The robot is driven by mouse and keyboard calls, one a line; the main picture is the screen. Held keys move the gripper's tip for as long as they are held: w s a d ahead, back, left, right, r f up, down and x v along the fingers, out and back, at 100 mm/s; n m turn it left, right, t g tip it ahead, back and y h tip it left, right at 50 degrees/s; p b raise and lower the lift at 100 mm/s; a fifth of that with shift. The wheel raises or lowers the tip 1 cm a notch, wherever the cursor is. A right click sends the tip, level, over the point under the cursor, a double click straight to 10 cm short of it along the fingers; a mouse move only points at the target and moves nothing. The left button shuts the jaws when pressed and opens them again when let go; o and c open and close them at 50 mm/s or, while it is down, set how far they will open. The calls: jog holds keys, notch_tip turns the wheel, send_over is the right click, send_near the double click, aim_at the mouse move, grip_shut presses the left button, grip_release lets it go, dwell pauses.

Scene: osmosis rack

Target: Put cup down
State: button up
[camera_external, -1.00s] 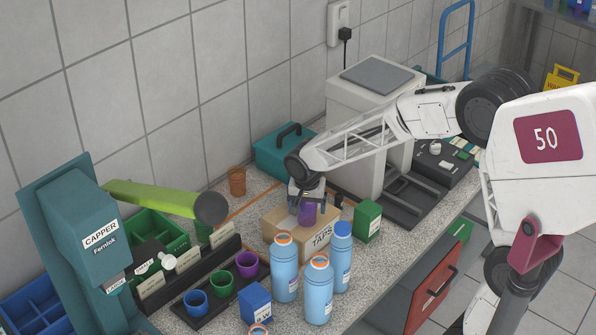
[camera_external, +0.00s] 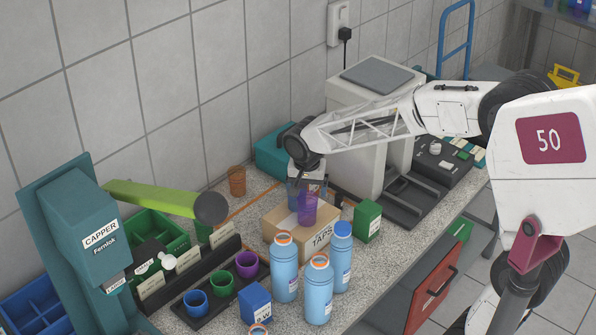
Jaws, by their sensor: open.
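A purple cup (camera_external: 307,210) is at the top of the cardboard box (camera_external: 285,236) marked TAPS. Whether it rests on the box or inside its open top is hard to tell. My gripper (camera_external: 306,192) is open and points down at the cup, with its fingers close around or just behind the upper part. The exact finger contact is too small to see. Another purple cup (camera_external: 246,266) stands in a dark tray with a green cup (camera_external: 222,285) and a blue cup (camera_external: 196,303).
Several blue bottles (camera_external: 319,292) stand right in front of the box. A green carton (camera_external: 367,221) is to its right, a brown cup (camera_external: 237,181) behind it to the left. A teal case (camera_external: 271,160) and a white machine (camera_external: 352,125) stand behind. The green capper arm (camera_external: 155,198) reaches in from the left.

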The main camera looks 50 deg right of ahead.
jog(key=shift+s+a+r, duration=0.1)
jog(key=shift+a+r, duration=0.05)
jog(key=shift+r, duration=1.15)
jog(key=shift+s+a+r, duration=0.1)
jog(key=shift+r, duration=1.15)
jog(key=s+a+n+t, duration=0.1)
jog(key=s+n, duration=0.4)
jog(key=s, duration=1)
jog(key=s+a+r+n+y, duration=0.1)
jog(key=s+a+n, duration=0.2)
jog(key=s, duration=1.2)
jog(key=n, duration=0.3)
jog(key=shift+s+r+t, duration=0.15)
jog(key=shift+s+t, duration=0.05)
jog(key=shift+t, duration=0.2)
jog(key=shift+a, duration=0.1)
dwell(0.9)
jog(key=shift+o, duration=0.7)
